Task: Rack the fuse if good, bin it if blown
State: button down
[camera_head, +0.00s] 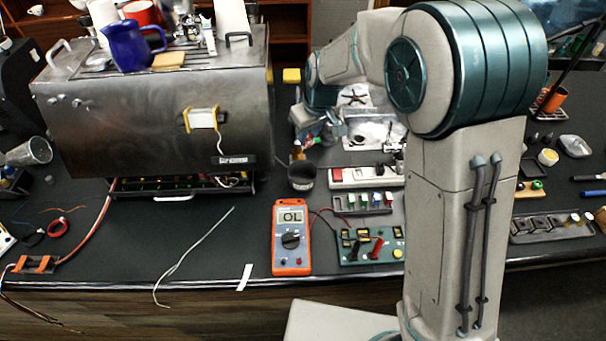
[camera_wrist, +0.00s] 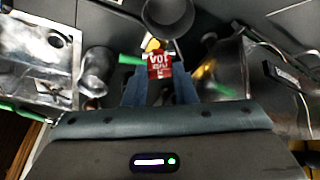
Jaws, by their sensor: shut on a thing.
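My gripper (camera_wrist: 160,80) is shut on a small red piece with white lettering (camera_wrist: 161,66), which I take to be the fuse; the lettering is too blurred to read fully. A dark open cup (camera_head: 302,178), possibly the bin, stands just below the gripper; a dark round cup also shows at the top of the wrist view (camera_wrist: 168,14). An orange multimeter (camera_head: 291,240) reads "OL". A low rack with several coloured blocks (camera_head: 362,204) lies right of the cup.
A green test board (camera_head: 370,246) with red and black probes lies right of the multimeter. A white and red strip (camera_head: 364,177) lies behind the rack. The steel brewer (camera_head: 150,120) fills the back left.

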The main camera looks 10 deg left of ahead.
notch_tip(320, 180, down, 5)
jog(key=shift+f+b, duration=0.15)
jog(key=shift+b, duration=0.95)
jog(key=c, duration=1.1)
grip_release()
jog(key=b+v, duration=0.3)
jog(key=v, duration=1.1)
jog(key=shift+s+f, duration=0.1)
